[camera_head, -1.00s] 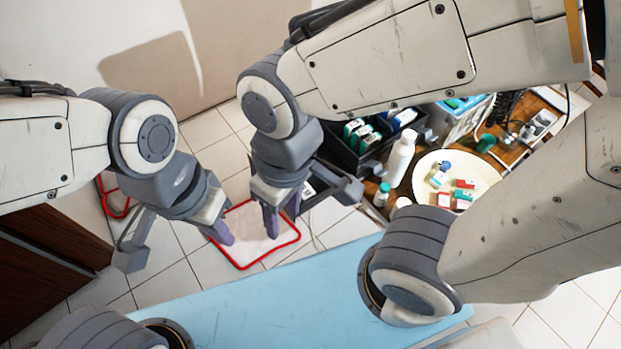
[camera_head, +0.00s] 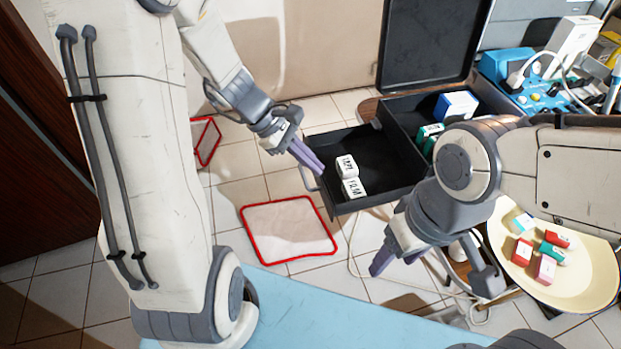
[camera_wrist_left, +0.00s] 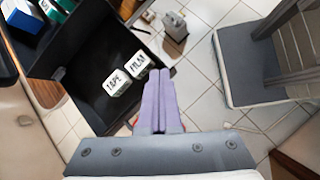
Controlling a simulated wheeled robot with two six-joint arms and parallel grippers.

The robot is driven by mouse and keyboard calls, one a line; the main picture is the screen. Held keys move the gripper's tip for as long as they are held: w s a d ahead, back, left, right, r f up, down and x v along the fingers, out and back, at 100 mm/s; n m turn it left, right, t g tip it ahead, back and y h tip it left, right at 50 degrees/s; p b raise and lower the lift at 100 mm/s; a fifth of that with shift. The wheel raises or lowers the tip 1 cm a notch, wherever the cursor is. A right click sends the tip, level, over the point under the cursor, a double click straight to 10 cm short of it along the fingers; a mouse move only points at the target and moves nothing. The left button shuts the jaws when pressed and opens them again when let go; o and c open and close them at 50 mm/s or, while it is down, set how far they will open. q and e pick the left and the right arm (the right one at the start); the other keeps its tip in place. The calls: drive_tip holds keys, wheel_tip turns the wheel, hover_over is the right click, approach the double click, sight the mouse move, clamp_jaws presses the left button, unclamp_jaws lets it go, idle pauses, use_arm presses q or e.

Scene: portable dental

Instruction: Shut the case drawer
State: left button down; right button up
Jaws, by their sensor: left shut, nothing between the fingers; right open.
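The black case (camera_head: 398,112) stands with its lid (camera_head: 432,45) up. Its drawer (camera_head: 385,160) is pulled out toward the left. Two white boxes lie in the drawer, one marked TAPE (camera_head: 347,166) and one marked FILM (camera_head: 354,188). A grey handle (camera_head: 307,180) is on the drawer's front. My left gripper (camera_head: 318,168) is shut and empty, its tips at the drawer's front edge by the handle; I cannot tell whether they touch. The left wrist view shows the tips (camera_wrist_left: 159,74) beside the drawer (camera_wrist_left: 82,102). My right gripper (camera_head: 432,274) is open and empty, in front of the drawer's near right side.
Blue and green boxes sit in the case. A cream round tray (camera_head: 590,275) with several small boxes is at the right. A blue device (camera_head: 535,90) stands behind.

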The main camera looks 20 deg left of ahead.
use_arm(q)
drive_tip(key=w+a+f+n+t+b, duration=0.3)
drive_tip(key=w+a+f+n+t, duration=0.15)
drive_tip(key=a+f+n, duration=0.5)
drive_tip(key=b, duration=0.2)
approach(315, 176)
drive_tip(key=shift+m, duration=0.45)
drive_tip(key=x, duration=0.4)
drive_tip(key=shift+w+d, duration=0.15)
drive_tip(key=shift+d, duration=0.05)
drive_tip(key=shift+w+d+f, duration=0.3)
drive_tip(key=shift+d+f, duration=0.05)
drive_tip(key=shift+f, duration=0.05)
use_arm(e)
wheel_tip(315, 176, down, 7)
drive_tip(key=shift+r, duration=0.15)
